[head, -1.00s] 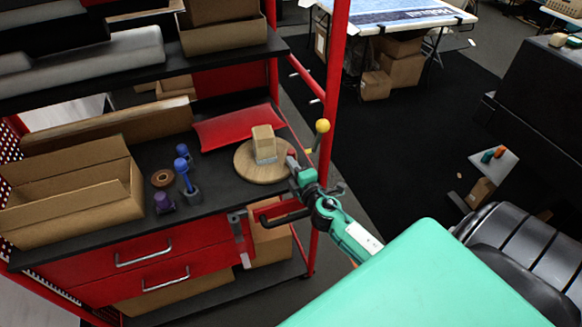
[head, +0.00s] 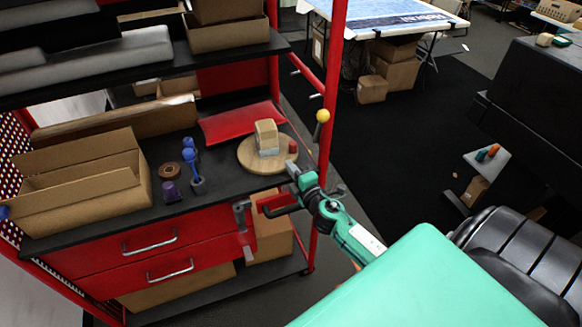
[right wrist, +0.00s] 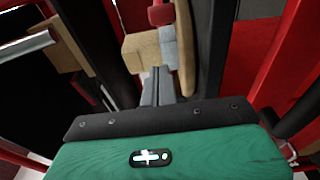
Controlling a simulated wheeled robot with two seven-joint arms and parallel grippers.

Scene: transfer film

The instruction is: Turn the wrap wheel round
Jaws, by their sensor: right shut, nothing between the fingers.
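The wrap wheel is a round wooden disc (head: 248,161) near the right end of the dark shelf. A tan block (head: 265,129) with a pale grey band at its lower part stands on it. A red knob (head: 293,146) stands at the disc's right edge. My right gripper (head: 291,167) is shut and empty, just in front of the disc's front right edge, apart from the knob. In the right wrist view its closed fingers (right wrist: 157,85) point toward the block (right wrist: 140,52) and the disc edge (right wrist: 186,50), with the red knob (right wrist: 160,14) beyond.
A red sheet-like piece (head: 240,122) lies behind the wheel. Blue-topped tools (head: 191,158), a purple piece (head: 171,191), a brown ring (head: 172,170) and an open cardboard box (head: 85,190) are to the left.

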